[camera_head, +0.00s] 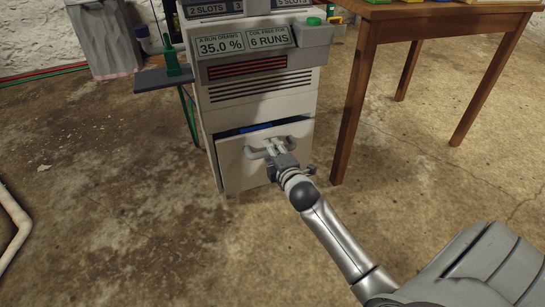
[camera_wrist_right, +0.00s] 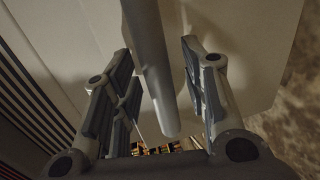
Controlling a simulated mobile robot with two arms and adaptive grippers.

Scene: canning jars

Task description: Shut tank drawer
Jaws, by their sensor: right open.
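The tank drawer (camera_head: 262,168) is the pale front low on the grey machine. A dark gap with a strip of blue (camera_head: 257,128) shows above it, so it stands a little out. A grey bar handle (camera_head: 255,153) is fixed across the front. My right gripper (camera_head: 276,150) is at the handle and hides part of it. In the right wrist view my open right gripper (camera_wrist_right: 160,55) has one finger on each side of the handle bar (camera_wrist_right: 153,70), not closed on it. My left gripper is out of view.
A wooden table (camera_head: 430,14) stands close to the right of the machine (camera_head: 260,95). A small dark side shelf (camera_head: 160,79) is at its left, and a grey bin (camera_head: 105,40) stands by the back wall. The concrete floor in front is clear.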

